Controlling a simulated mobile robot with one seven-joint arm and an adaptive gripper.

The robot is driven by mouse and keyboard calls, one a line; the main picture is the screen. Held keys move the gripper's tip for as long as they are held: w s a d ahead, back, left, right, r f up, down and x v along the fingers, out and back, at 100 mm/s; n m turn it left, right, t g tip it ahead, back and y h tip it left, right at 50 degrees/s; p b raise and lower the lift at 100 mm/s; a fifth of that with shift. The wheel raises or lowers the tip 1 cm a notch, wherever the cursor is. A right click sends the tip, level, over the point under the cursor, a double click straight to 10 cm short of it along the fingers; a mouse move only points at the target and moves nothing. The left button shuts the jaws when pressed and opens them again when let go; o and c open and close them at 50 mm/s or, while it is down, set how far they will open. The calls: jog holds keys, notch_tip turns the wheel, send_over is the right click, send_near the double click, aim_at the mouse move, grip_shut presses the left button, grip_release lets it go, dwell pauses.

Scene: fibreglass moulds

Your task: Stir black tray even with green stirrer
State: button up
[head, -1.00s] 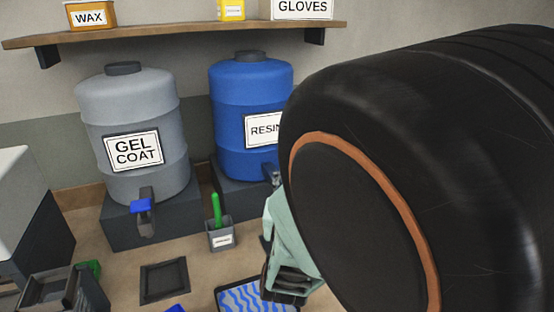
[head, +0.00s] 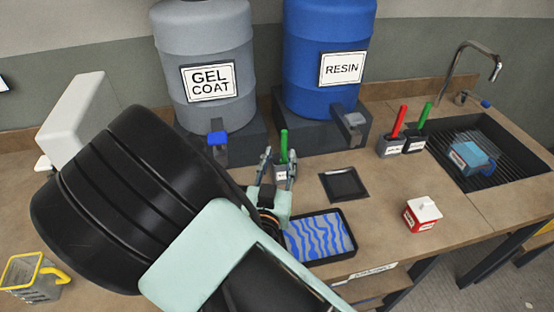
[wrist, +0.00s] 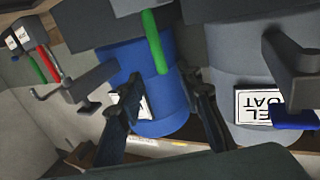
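The black tray (head: 330,259) lies on the bench, filled with uneven blue and pale wavy stripes. A green stirrer (head: 284,141) stands upright in a small grey labelled holder (head: 281,174) in front of the drums. It also shows in the wrist view (wrist: 155,42). My gripper (head: 278,160) is open and empty, its fingers spread on either side of the stirrer in the head view. In the wrist view my gripper (wrist: 160,85) has the stirrer beyond and between its fingertips, apart from both. A second green stirrer (head: 425,114) stands in another holder near the sink.
The gel coat drum (head: 208,45) and the resin drum (head: 329,50) stand behind, with protruding taps. A dark square mould (head: 344,184) lies right of the holder. A red stirrer (head: 399,120), a red-and-white box (head: 422,213) and the sink (head: 500,130) are at right.

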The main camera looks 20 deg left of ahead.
aim_at(284, 138)
jog(key=w, duration=0.2)
jog(key=w+a+p, duration=0.1)
jog(key=w, duration=0.5)
jog(key=shift+w+a, duration=0.2)
jog(key=shift+w, duration=0.05)
jog(key=shift+c, duration=0.3)
grip_shut()
jog(key=shift+r+p, duration=0.1)
jog(key=shift+p, duration=0.2)
jog(key=shift+r+p, duration=3.1)
jog(key=shift+r, duration=2.35)
